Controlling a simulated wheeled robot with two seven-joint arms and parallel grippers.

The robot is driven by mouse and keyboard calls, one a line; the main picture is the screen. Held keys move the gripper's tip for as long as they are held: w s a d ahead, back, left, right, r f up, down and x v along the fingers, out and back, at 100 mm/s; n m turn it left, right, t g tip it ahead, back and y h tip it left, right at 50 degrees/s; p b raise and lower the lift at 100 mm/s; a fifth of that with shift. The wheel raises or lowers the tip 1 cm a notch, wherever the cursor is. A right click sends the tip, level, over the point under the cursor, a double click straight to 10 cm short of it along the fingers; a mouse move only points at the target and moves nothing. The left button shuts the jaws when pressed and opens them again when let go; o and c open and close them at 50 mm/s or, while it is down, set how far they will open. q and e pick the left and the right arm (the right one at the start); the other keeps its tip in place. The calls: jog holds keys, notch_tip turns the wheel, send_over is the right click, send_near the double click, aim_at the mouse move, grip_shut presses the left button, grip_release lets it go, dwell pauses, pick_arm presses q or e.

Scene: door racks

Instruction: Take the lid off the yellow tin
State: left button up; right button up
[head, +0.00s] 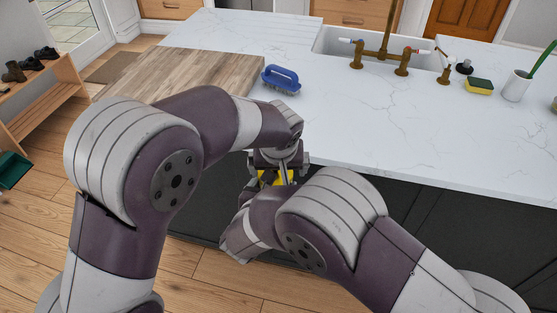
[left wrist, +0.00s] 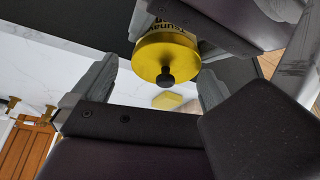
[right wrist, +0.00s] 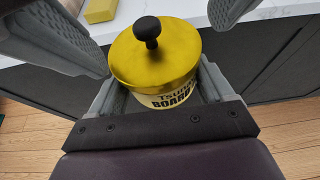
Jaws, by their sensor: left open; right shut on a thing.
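The yellow tin (right wrist: 168,98) has a cream label with black letters. Its yellow lid (right wrist: 150,55) is on top, with a round black knob (right wrist: 147,29). My right gripper (right wrist: 163,88) is shut around the tin's body and holds it off the counter, in front of its edge. In the left wrist view the lid (left wrist: 166,55) and knob (left wrist: 165,75) face the camera. My left gripper (left wrist: 155,78) is open, its fingers on either side of the lid and knob, with gaps. In the head view my arms mostly hide the tin (head: 268,178).
The white counter (head: 380,135) carries a blue brush (head: 281,79), a wooden board (head: 180,72), a sponge (head: 479,87) and a white cup (head: 516,86). A yellow block (right wrist: 99,10) lies near the counter edge. Dark cabinets (head: 400,215) stand below.

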pick_arm(q)
jog(key=shift+f, duration=0.25)
jog(key=shift+c, duration=0.3)
pick_arm(e)
jog(key=shift+w+a+r, duration=0.15)
jog(key=shift+a+r, duration=0.05)
jog(key=shift+r, duration=0.2)
pick_arm(q)
jog(key=c, duration=0.9)
pick_arm(e)
jog(key=shift+a+r, duration=0.1)
pick_arm(q)
jog(key=shift+d, duration=0.1)
pick_arm(e)
jog(key=shift+a, duration=0.1)
pick_arm(q)
jog(key=shift+r, duration=0.55)
jog(key=shift+r, duration=0.2)
